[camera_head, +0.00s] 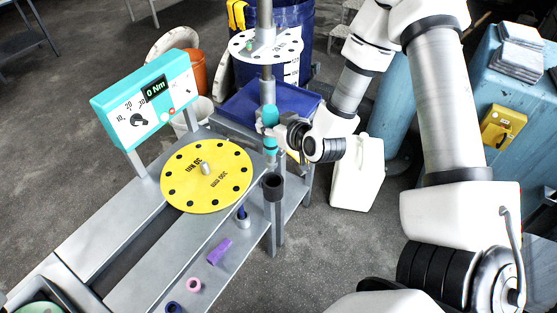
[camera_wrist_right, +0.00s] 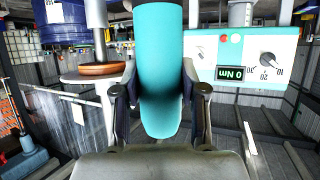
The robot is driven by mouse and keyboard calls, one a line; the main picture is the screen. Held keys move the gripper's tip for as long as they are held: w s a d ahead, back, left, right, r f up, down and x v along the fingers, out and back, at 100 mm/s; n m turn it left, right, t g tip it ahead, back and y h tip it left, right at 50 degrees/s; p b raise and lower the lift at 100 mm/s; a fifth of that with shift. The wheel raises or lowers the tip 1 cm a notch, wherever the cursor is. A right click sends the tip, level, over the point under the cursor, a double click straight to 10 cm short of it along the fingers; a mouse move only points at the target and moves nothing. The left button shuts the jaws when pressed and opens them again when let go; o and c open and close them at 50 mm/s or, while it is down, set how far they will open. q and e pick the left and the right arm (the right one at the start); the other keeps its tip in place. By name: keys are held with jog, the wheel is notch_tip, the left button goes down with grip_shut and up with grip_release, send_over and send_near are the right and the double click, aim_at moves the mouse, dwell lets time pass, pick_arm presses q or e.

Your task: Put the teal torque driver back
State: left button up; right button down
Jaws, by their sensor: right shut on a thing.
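The teal torque driver (camera_head: 270,115) is upright in the head view, with its lower teal part and a grey tip below the fingers. My right gripper (camera_head: 264,128) is shut on its handle. In the right wrist view the teal handle (camera_wrist_right: 158,65) stands between the two fingers (camera_wrist_right: 160,97). A dark open-topped tube holder (camera_head: 273,187) stands at the bench's right edge, a little below the driver's tip; driver and holder look apart. My left gripper is not in view.
A yellow disc (camera_head: 207,178) lies on the grey bench, with a teal-and-white torque display (camera_head: 147,100) behind it. A white perforated disc (camera_head: 264,46) on a pole and a blue tray (camera_head: 240,105) stand behind the driver. Small purple (camera_head: 219,251) and pink (camera_head: 193,285) parts lie in front.

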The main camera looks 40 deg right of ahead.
aim_at(274, 162)
notch_tip(274, 162, down, 15)
jog(key=shift+d+r+p, duration=0.1)
jog(key=shift+r+p, duration=0.1)
jog(key=shift+p, duration=0.1)
jog(key=shift+s, duration=0.1)
jog(key=shift+f, duration=0.1)
jog(key=c, duration=0.6)
grip_release()
jog(key=shift+c, duration=0.2)
